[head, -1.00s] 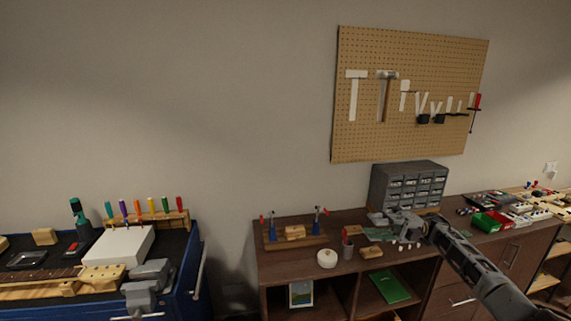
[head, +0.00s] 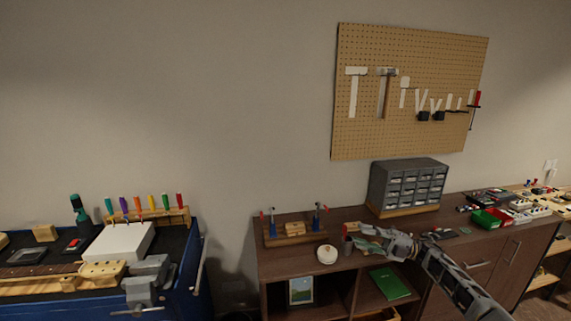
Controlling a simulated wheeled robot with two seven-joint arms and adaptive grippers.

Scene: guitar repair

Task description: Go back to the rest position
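My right arm comes in from the lower right. My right gripper (head: 372,242) hangs over the front part of the wooden cabinet top, just right of a small cup (head: 348,246). It is small and seen at an angle, so I cannot tell whether its fingers are open or shut, or whether it holds anything. It hides part of the cabinet top. My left gripper is not in view.
A grey drawer unit (head: 407,185) stands behind the gripper, below a pegboard (head: 410,60) with tools. A round white container (head: 327,254) and a wooden tool rack (head: 295,236) are to its left. A blue workbench (head: 190,285) with a white box (head: 118,241) stands far left.

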